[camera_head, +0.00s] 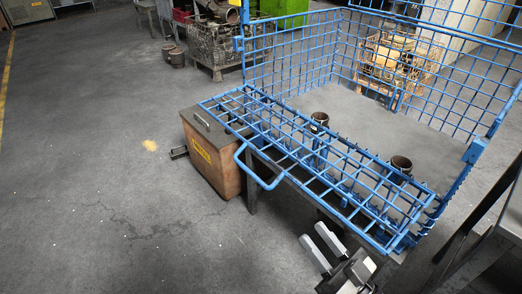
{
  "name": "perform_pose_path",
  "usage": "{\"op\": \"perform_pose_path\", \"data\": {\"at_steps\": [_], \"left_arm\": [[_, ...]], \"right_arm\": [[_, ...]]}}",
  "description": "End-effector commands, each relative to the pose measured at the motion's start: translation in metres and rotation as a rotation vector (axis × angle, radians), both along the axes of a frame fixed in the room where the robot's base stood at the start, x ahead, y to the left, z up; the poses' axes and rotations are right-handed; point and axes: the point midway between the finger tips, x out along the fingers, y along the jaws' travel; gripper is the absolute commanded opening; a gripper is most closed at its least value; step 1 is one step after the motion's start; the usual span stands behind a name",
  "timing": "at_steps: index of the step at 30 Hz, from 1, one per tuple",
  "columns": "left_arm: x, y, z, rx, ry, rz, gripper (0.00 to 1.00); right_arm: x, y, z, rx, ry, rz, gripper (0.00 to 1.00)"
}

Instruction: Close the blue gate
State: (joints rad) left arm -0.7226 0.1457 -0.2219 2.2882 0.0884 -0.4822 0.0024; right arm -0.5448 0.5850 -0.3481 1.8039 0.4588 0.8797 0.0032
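The blue gate (303,152) is a wire-mesh panel at the front of a blue mesh cage (292,47). It lies folded down, roughly flat, with a looped blue handle (262,176) at its left front edge. My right gripper (318,245) is at the lower middle, in front of and below the gate's near right part. Its two pale fingers are spread apart with nothing between them, and it does not appear to touch the gate. My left gripper is not in view.
A brown box (212,155) with a dark lid stands on the floor left of the gate. Dark cylindrical parts (401,164) sit behind the gate. A grey metal structure (490,235) is at the lower right. The floor at left is clear.

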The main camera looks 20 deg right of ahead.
Motion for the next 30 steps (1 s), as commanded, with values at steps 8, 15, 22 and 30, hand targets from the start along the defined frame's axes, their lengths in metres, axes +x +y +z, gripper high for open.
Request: {"op": "perform_pose_path", "data": {"at_steps": [8, 15, 22, 30], "left_arm": [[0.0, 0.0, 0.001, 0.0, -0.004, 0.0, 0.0], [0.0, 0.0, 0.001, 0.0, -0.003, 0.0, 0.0], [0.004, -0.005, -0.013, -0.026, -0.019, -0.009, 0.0], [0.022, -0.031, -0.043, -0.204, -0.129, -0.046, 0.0]], "right_arm": [[-0.025, -0.006, -0.008, -0.002, -0.005, 0.005, 0.33], [-0.026, -0.007, -0.008, -0.001, -0.005, 0.002, 0.33], [-0.012, -0.011, -0.022, 0.133, 0.049, 0.038, 0.0], [0.052, -0.021, -0.068, 0.979, 0.38, 0.301, 0.0]]}}
